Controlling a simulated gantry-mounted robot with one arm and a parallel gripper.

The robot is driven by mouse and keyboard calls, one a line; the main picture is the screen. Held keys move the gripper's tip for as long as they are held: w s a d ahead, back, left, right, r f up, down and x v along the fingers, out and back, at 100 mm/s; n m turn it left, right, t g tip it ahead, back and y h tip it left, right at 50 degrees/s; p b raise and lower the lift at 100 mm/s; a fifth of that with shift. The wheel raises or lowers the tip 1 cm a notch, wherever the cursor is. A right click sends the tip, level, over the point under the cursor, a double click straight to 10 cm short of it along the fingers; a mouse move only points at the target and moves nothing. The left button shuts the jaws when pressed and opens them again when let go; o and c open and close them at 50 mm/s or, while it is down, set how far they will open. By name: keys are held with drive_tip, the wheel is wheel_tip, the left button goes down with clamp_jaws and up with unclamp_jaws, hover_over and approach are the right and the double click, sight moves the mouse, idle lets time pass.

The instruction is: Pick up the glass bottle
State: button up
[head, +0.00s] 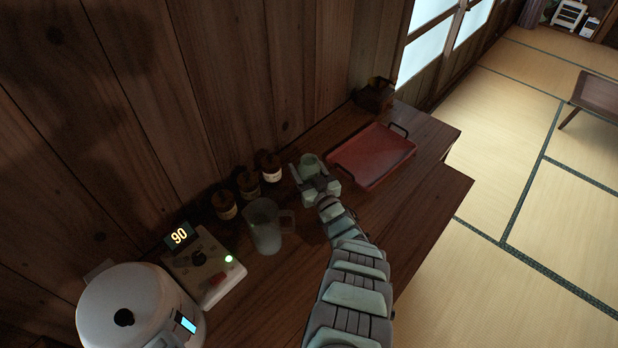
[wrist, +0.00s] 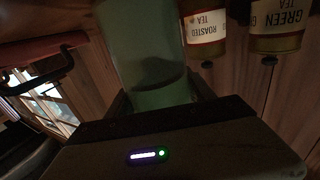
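A pale green, see-through glass bottle (head: 312,163) stands at the end of my arm, near the middle of the wooden counter. It fills the upper middle of the wrist view (wrist: 143,45), where its whole outline does not fit. My gripper (head: 314,180) is at the bottle, with one finger on each side of it. In the wrist view the dark fingers come close to both sides of the green glass. I cannot tell whether they press on it. The bottle's foot is hidden in the head view.
A red tray (head: 376,155) lies just right of the bottle. Several brown tea jars (head: 270,166) line the wall to the left. The counter's right front is clear.

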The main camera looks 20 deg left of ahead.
clamp_jaws()
idle(0.5)
drive_tip(key=shift+r, duration=0.2)
